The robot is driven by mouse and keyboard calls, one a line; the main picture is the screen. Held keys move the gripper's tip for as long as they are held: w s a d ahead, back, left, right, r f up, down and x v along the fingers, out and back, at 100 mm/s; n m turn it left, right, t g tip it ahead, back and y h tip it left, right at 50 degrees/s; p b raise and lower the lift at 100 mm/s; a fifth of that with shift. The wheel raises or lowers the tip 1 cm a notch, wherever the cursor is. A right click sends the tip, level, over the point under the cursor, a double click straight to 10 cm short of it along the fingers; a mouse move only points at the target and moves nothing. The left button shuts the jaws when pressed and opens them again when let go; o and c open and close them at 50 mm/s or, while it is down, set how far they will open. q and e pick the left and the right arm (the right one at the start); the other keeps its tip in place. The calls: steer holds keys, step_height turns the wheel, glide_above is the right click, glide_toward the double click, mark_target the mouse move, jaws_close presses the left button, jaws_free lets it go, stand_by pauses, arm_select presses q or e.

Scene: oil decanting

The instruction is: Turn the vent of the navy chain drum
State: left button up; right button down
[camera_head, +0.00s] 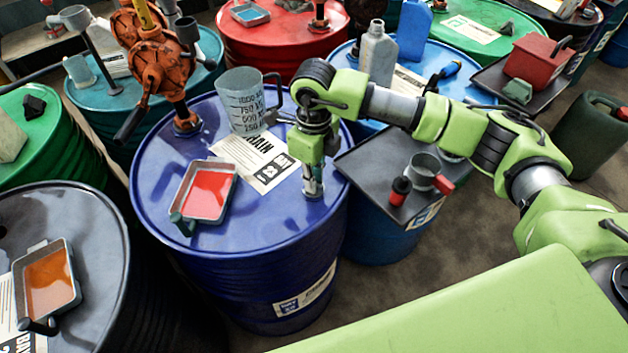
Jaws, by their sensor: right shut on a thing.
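The navy drum (250,226) stands upright in the middle, with a white label low on its side. My right arm reaches in from the right, and its gripper (313,186) points straight down at the drum's lid near the right rim. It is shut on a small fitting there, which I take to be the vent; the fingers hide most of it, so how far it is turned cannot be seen. My left gripper is out of view.
On the navy lid are an orange hand pump (160,70), a clear measuring jug (243,100), a paper sheet (240,152) and a tray of red liquid (207,190). A dark tray (375,165) with small items lies right of the gripper. Other drums crowd around.

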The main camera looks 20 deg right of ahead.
steer(key=shift+w+r, duration=0.1)
stand_by(0.4)
steer(key=c, duration=2.1)
jaws_free()
step_height(320, 180, up, 12)
steer(key=shift+f, duration=0.1)
